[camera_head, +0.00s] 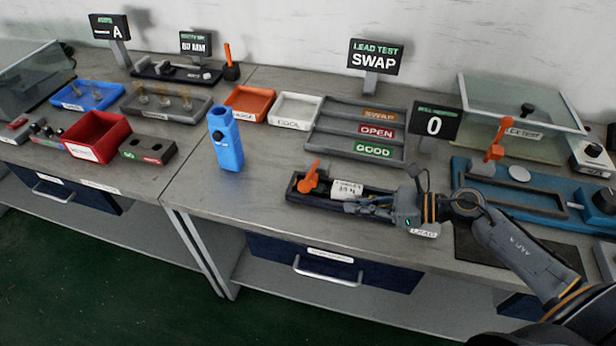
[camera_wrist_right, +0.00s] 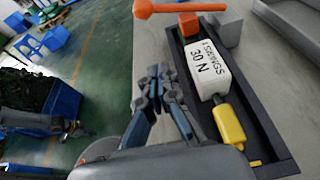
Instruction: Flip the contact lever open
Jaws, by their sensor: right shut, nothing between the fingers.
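An orange lever (camera_head: 309,176) stands at the left end of a dark narrow tray (camera_head: 291,194) on the bench. In the right wrist view the orange lever (camera_wrist_right: 180,8) shows at the top, with a round knob at its left end. My right gripper (camera_head: 352,207) is shut and empty, over the front side of the tray, pointing left. In the right wrist view its fingertips (camera_wrist_right: 157,76) are together, beside the tray and apart from the lever. A white block (camera_head: 347,188) marked 30 N sits in the tray behind the gripper. My left gripper is out of view.
A blue upright device (camera_head: 226,140) stands left of the tray. Behind are grey sorting bins (camera_head: 316,142). A second orange lever (camera_head: 495,149) stands on a blue fixture (camera_head: 462,170) to the right. The bench front left of the tray is clear.

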